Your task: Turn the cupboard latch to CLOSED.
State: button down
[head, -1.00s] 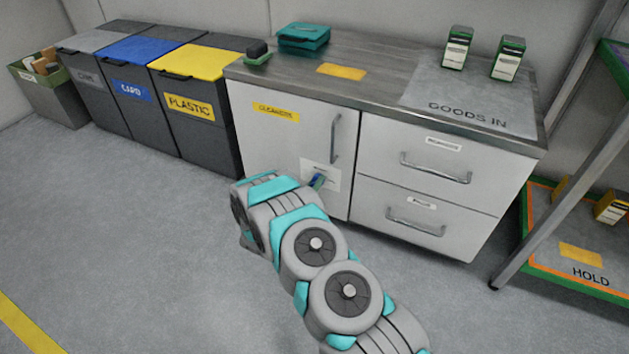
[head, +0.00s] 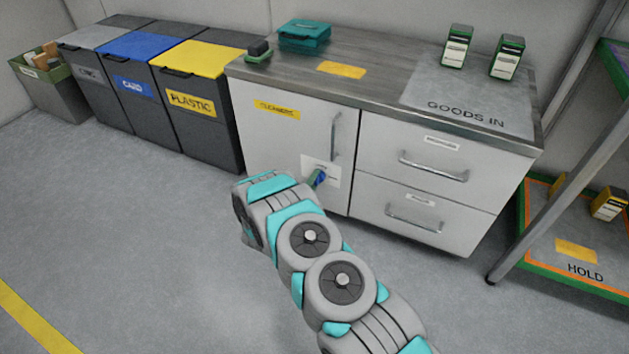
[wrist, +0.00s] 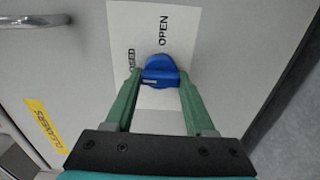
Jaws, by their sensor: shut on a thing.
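The cupboard latch is a round blue knob with a raised grip bar (wrist: 160,72) on the cupboard door (head: 285,140). In the wrist view the bar lies roughly across the picture, with a pale mark on its left part. A white label (wrist: 182,28) behind it reads OPEN above the knob. Lettering ending in "OSED" is at its left, partly hidden by a finger. My gripper (wrist: 160,78) is shut on the latch, one green finger at each side. In the head view the latch (head: 318,178) shows just past my arm, which hides most of my gripper.
The door's handle (head: 335,138) is above the latch, and two drawers (head: 430,185) are at its right. Grey, blue and yellow-lidded bins (head: 195,110) stand to the left. A shelf rack (head: 560,190) stands at the right. The floor at left is clear.

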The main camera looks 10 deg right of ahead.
dwell(0.5)
jog(key=shift+c, duration=1.2)
grip_release()
jog(key=shift+s+a, duration=0.1)
jog(key=v, duration=0.7)
jog(key=shift+s, duration=0.2)
jog(key=shift+a, duration=0.15)
